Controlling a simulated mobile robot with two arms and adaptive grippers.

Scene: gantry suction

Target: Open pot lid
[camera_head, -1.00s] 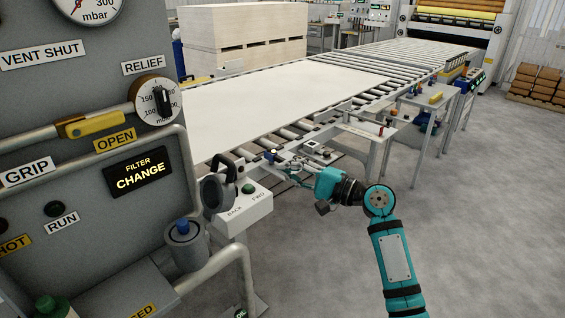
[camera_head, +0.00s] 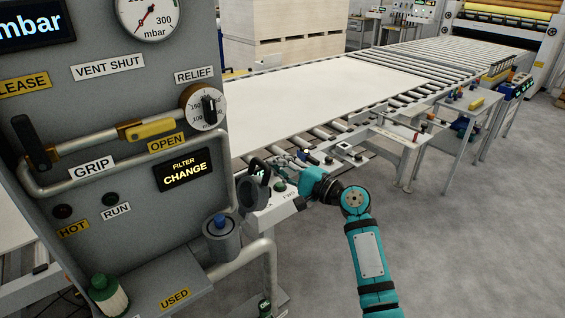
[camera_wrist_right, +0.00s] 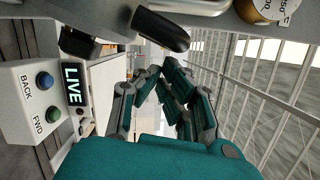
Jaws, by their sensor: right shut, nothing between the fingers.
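A grey cylindrical pot (camera_head: 222,246) with a blue knob (camera_head: 219,221) on its top stands at the right end of the grey panel's ledge, in the head view. Its top looks closed. My right gripper (camera_head: 287,162) is to the right of and beyond the pot, apart from it, above the BACK/FWD box. In the right wrist view the same gripper's fingers (camera_wrist_right: 160,78) are drawn together with nothing between them. The pot cannot be made out in that view. My left gripper is not in view.
A dark round fitting (camera_head: 252,192) and the BACK/FWD box (camera_head: 274,208) lie between pot and gripper. A pipe (camera_head: 247,254) curves below the pot. A roller conveyor (camera_head: 330,128) runs behind; floor at right is open.

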